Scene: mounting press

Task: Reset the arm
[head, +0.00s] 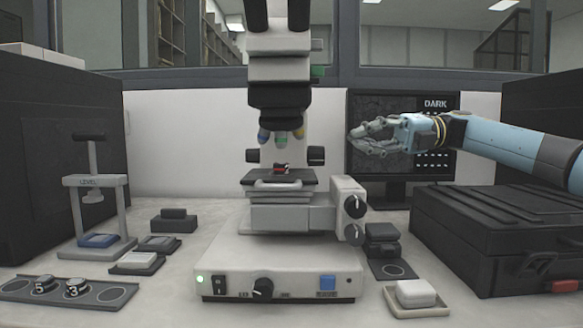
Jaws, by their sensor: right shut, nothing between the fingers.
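My right gripper (366,141) is shut and empty. It hangs in the air to the right of the microscope (281,82), in front of the dark monitor (428,168), pointing left. Its blue arm comes in from the right edge. The fingers look apart from the microscope body. My left gripper is not in view. A small red and dark piece (281,169) sits on the microscope stage (258,186).
A black case (485,235) fills the right side below my arm. A white block (416,293) lies in a dish at front right.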

